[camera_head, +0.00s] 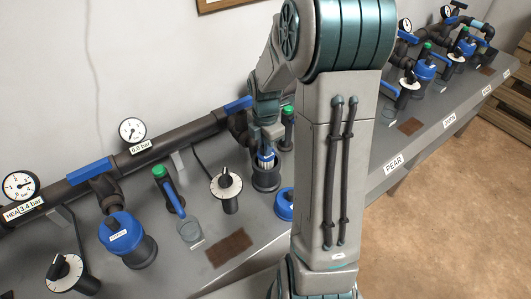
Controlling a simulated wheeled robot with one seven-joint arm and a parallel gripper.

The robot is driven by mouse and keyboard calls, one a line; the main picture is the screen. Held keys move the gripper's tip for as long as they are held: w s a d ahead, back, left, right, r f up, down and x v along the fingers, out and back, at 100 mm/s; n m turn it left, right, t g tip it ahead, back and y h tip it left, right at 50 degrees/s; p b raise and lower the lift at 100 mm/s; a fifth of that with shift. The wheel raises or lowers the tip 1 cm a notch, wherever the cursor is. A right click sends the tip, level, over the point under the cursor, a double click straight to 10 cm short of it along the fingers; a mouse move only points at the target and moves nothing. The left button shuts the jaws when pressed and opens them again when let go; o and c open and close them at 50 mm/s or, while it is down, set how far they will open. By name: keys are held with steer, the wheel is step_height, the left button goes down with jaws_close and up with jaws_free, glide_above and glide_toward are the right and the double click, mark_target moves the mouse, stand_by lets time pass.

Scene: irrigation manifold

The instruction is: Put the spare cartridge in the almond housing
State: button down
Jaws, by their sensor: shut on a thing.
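My gripper (268,137) is above an open dark housing (266,180) on the bench, partly hidden by my arm. It is shut on a pale cartridge with a blue top (266,156). The cartridge is about upright at the housing's mouth; its lower end is hidden, so I cannot tell how deep it sits. A blue cap (284,205) lies on the bench just right of the housing, partly behind my arm. I can read no almond label on this housing.
A closed blue-capped housing (127,240), a dial knob (227,190), a green-topped valve with blue lever (168,188) and a brown mat (229,247) stand left. Gauges (132,130) top the pipe. A PEAR label (393,163) marks the bench edge. My arm hides the middle.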

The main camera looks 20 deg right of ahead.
steer(key=shift+f, duration=1.7)
steer(key=shift+f, duration=0.15)
steer(key=c, duration=1.5)
jaws_free()
